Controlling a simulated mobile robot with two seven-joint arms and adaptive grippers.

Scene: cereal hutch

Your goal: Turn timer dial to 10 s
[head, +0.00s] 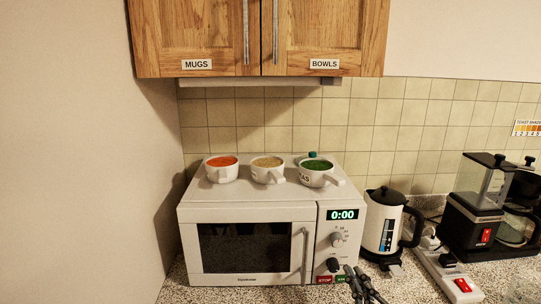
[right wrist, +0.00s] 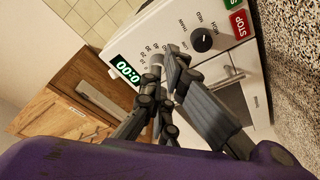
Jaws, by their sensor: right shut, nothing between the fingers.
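The white microwave (head: 248,212) stands on the counter. Its display (head: 342,214) reads 0:00 and shows sideways in the right wrist view (right wrist: 126,70). The grey timer dial (head: 337,240) is below the display, with numbers around it. In the right wrist view my fingers largely hide the dial. A black power knob (head: 333,265) is below it and also shows in the right wrist view (right wrist: 203,40). My right gripper (head: 357,270) is shut and empty, in front of the panel, low and right of the dial in the head view. Contact cannot be told. My left gripper is not in view.
A red STOP button (head: 325,280) is below the knob. A white kettle (head: 384,221), power strip (head: 447,272) and black coffee machine (head: 476,215) are at right. Wooden cupboards (head: 226,32) hang above.

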